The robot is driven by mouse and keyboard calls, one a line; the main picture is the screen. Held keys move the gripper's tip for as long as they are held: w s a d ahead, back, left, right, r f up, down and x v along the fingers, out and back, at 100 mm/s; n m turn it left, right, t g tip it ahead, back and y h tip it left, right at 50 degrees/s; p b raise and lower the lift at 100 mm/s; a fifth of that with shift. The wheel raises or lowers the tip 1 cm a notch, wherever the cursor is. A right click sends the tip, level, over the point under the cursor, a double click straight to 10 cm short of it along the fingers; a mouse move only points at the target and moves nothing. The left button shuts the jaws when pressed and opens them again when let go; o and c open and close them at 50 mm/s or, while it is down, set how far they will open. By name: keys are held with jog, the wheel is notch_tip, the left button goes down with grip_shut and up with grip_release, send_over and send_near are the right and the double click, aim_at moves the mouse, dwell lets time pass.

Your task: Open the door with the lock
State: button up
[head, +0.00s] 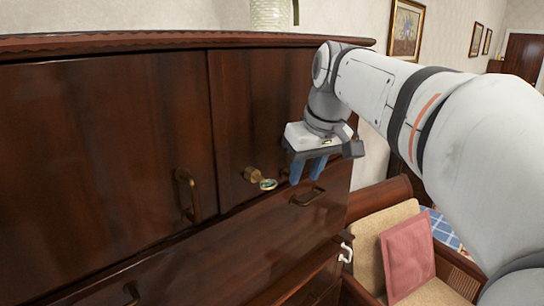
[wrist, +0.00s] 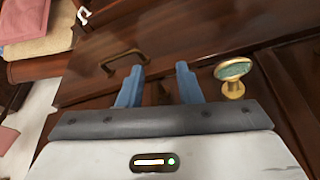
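The door with the lock (head: 240,115) is the narrower, right-hand dark wooden door of the cabinet, and it looks closed. A brass lock knob (head: 262,178) with a greenish oval face sticks out near its lower part. The knob also shows in the wrist view (wrist: 232,72), to the right of the fingers. My gripper (head: 306,178) points downward in front of the cabinet, just right of the knob and apart from it. Its two blue fingers (wrist: 160,72) are spread, with nothing held between them.
A larger left door (head: 100,150) carries a brass pull handle (head: 186,195). Drawers with brass handles (head: 307,197) lie below. A cushioned wooden chair (head: 385,235) with a pink pillow (head: 408,258) stands at the right.

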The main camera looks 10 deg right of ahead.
jog(key=w+r+n, duration=0.1)
jog(key=w+r, duration=0.3)
jog(key=r, duration=0.2)
jog(key=p+x, duration=0.1)
jog(key=x, duration=0.6)
jog(key=shift+w+a+f, duration=0.1)
jog(key=shift+f, duration=0.25)
jog(key=shift+y, duration=0.3)
jog(key=shift+c, duration=0.2)
grip_shut()
